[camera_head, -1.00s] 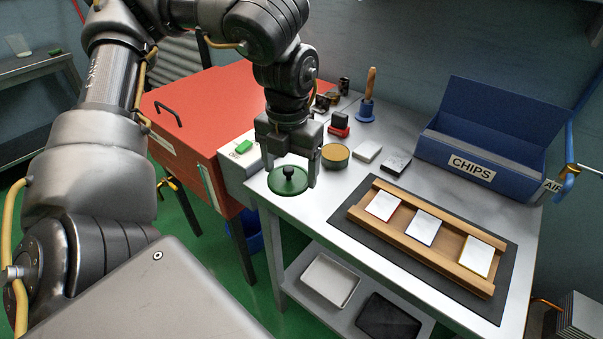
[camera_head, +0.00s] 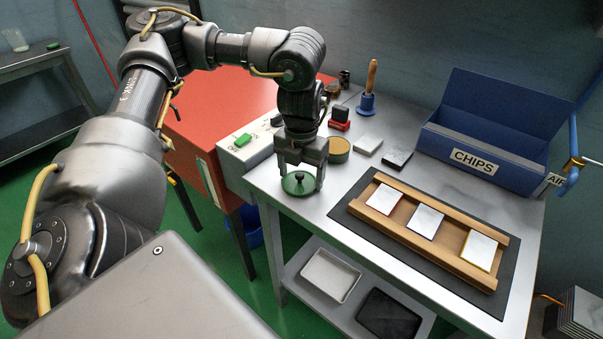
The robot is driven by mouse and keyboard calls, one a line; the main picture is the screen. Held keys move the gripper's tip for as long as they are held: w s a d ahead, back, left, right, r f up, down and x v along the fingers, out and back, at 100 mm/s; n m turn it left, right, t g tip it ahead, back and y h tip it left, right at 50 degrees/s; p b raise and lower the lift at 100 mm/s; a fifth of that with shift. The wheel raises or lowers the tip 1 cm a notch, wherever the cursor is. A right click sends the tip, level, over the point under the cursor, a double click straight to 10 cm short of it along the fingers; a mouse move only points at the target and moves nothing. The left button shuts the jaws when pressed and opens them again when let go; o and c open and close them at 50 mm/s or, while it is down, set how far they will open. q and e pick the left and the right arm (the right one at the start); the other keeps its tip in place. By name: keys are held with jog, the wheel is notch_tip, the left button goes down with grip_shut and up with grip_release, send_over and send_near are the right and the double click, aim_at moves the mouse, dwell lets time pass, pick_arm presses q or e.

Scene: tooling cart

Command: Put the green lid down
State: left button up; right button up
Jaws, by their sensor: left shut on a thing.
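The green lid (camera_head: 298,186) is a round disc with a small black knob on top. It is at the left front part of the steel cart top, low over or on the surface; I cannot tell if it touches. My left gripper (camera_head: 301,180) points down over it, its fingers on either side, shut on the lid. A round tin (camera_head: 338,149) with a tan top stands just behind and to the right of the lid, apart from it. My right gripper is not in view.
A wooden rack (camera_head: 385,222) with three white-faced tiles lies on a dark mat (camera_head: 349,220). A blue CHIPS bin (camera_head: 470,160) stands at the back right. The cart's front left is mostly clear.

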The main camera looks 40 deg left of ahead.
pick_arm(q)
jog(key=shift+f, duration=0.1)
jog(key=o, duration=1)
jog(key=shift+c, duration=0.2)
